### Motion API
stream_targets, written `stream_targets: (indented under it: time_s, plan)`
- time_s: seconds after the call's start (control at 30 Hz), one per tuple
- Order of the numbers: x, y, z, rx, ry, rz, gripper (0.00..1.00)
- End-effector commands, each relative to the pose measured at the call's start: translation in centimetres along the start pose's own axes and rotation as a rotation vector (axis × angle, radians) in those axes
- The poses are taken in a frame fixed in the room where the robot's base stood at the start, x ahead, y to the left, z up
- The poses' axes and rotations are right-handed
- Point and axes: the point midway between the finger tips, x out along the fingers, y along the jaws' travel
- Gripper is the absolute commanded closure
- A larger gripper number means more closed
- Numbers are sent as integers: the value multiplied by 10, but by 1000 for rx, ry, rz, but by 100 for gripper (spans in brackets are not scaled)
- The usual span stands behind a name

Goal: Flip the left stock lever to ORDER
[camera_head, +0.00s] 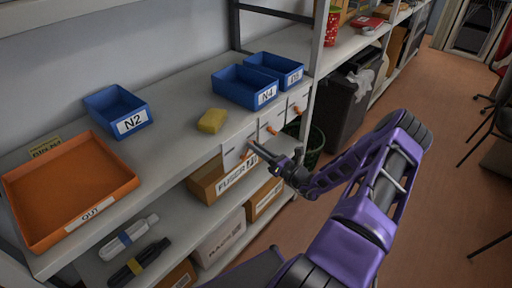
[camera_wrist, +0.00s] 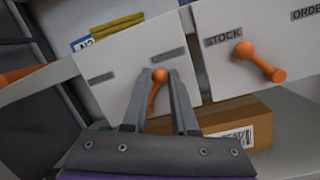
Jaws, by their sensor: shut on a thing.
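The left stock lever (camera_wrist: 158,84) is a small orange lever on a white panel (camera_wrist: 118,70). In the wrist view it points mostly downward between my fingers. A grey label sits to each side of it, too small to read. My gripper (camera_wrist: 160,80) is shut on this lever, one finger on each side. In the head view my gripper (camera_head: 252,146) reaches the leftmost white panel (camera_head: 232,148) on the shelf's front edge. Fingers partly hide the lever there.
A second panel, marked STOCK and ORDER, has an orange lever (camera_wrist: 260,62) pointing lower right, close by on the right. Blue bins (camera_head: 245,86), a yellow sponge-like block (camera_head: 212,121) and an orange tray (camera_head: 38,238) stand on the shelf.

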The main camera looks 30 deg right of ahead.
Motion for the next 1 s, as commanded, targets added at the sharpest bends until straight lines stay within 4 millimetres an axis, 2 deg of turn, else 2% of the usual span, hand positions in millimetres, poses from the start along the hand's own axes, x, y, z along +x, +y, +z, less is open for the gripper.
stream_targets:
  time_s: [0.27, 0.3, 0.47, 0.8, 0.93, 1.0]
  plan:
    - [-1, 0, -1, 2, 2, -2, 100]
    - [-1, 0, -1, 2, 2, -2, 72]
    - [-1, 0, -1, 1, 2, -2, 43]
    - [-2, 0, 0, 0, 1, -1, 43]
    - [-16, -1, 0, -1, 0, -3, 43]
    - [-28, -1, 0, -1, 1, -4, 43]
